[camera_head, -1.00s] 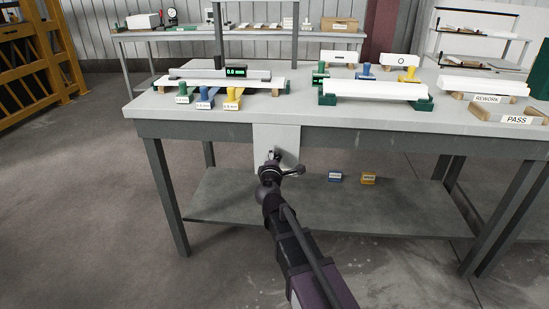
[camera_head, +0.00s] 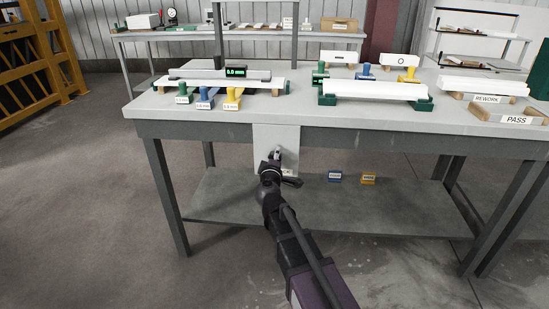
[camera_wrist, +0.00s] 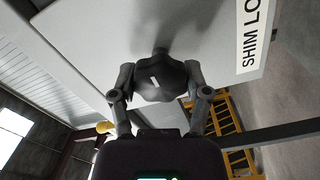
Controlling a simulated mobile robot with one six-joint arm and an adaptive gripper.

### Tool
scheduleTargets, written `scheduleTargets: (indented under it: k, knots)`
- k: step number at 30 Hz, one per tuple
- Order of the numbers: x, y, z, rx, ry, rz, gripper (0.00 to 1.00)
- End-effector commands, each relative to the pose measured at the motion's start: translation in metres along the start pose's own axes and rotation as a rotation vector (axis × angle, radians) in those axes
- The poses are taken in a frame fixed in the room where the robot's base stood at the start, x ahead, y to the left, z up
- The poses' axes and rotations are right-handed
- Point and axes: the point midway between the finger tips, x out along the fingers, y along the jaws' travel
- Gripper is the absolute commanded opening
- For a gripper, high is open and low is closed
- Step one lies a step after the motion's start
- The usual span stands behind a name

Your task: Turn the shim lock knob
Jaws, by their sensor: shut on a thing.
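The shim lock knob (camera_wrist: 160,82) is a dark lobed knob with a short white mark, on a pale grey panel (camera_wrist: 100,40). In the head view that panel (camera_head: 262,142) hangs below the front edge of the workbench, and the knob is mostly hidden by my gripper (camera_head: 277,158). In the wrist view my gripper (camera_wrist: 160,76) has one finger on each side of the knob and is shut on it. A white label reading "SHIM LO" (camera_wrist: 252,42) is on the panel, cut off by the frame edge.
The workbench (camera_head: 300,112) above carries green, blue and yellow shim pieces (camera_head: 208,95), white bars and a gauge reading 0.0. The floor to the left is clear.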

Motion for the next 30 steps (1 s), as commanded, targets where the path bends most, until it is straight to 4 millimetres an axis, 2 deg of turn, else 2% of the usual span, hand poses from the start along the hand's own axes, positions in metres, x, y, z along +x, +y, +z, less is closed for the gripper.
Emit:
scheduleTargets:
  k: [9,10,13,14,30]
  knots:
    - [0.0020,0.0001,-0.0008,0.003,0.000,0.000,0.14]
    - [0.0019,0.0001,-0.0008,0.003,0.000,0.000,0.64]
    - [0.0016,0.0001,-0.0008,0.003,0.000,0.000,0.94]
    - [0.0015,0.0001,-0.0007,0.003,0.000,0.000,0.96]
    - [-0.0039,-0.0001,-0.0001,0.002,0.000,0.000,0.96]
